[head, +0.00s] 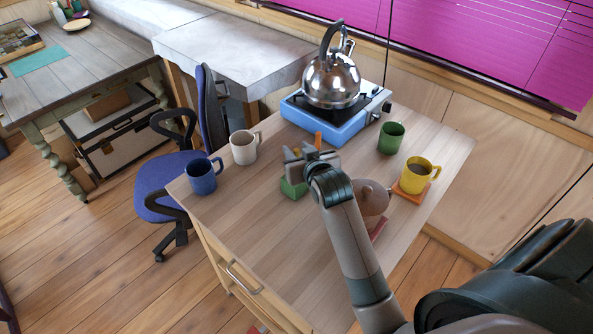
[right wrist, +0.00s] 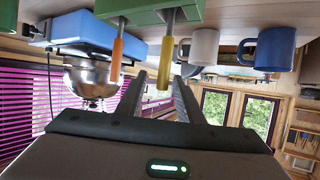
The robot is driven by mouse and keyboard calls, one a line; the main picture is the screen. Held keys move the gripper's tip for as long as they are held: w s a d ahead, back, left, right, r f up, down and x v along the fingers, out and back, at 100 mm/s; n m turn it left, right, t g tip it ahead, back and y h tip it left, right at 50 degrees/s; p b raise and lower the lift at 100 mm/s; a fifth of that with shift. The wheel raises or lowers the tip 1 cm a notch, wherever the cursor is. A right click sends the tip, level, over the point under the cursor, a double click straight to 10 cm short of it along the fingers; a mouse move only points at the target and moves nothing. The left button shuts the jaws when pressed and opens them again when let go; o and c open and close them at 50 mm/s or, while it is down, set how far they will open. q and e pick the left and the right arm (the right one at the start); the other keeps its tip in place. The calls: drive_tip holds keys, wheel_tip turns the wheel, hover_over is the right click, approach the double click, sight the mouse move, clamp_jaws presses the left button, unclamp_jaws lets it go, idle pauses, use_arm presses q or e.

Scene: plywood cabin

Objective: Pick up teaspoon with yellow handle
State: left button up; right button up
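The teaspoon with the yellow handle (right wrist: 164,68) stands in a green holder (right wrist: 150,15), which in the right wrist view appears upside down at the top. In the head view the green holder (head: 291,189) is on the wooden table, partly hidden by my right gripper (head: 308,155). The yellow handle cannot be made out there. In the right wrist view the fingers of my right gripper (right wrist: 160,88) are open, with the end of the yellow handle between them. A second spoon with an orange handle (right wrist: 117,58) stands outside the fingers, close beside one. My left gripper is not in view.
Around the holder on the table (head: 262,215) are a beige mug (head: 243,150), a blue mug (head: 200,181), a green mug (head: 391,138) and a yellow mug (head: 413,178). A steel kettle (head: 332,82) sits on a blue stove (head: 325,122). A brownish round vessel (head: 374,197) is beside my right forearm.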

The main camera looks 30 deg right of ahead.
drive_tip(key=p+x, duration=0.1)
drive_tip(key=x, duration=0.1)
drive_tip(key=shift+w+a+f, duration=0.1)
drive_tip(key=shift+w, duration=0.3)
drive_tip(key=shift+w+f+p, duration=0.3)
drive_tip(key=shift+w, duration=0.15)
drive_tip(key=shift+c, duration=0.2)
clamp_jaws()
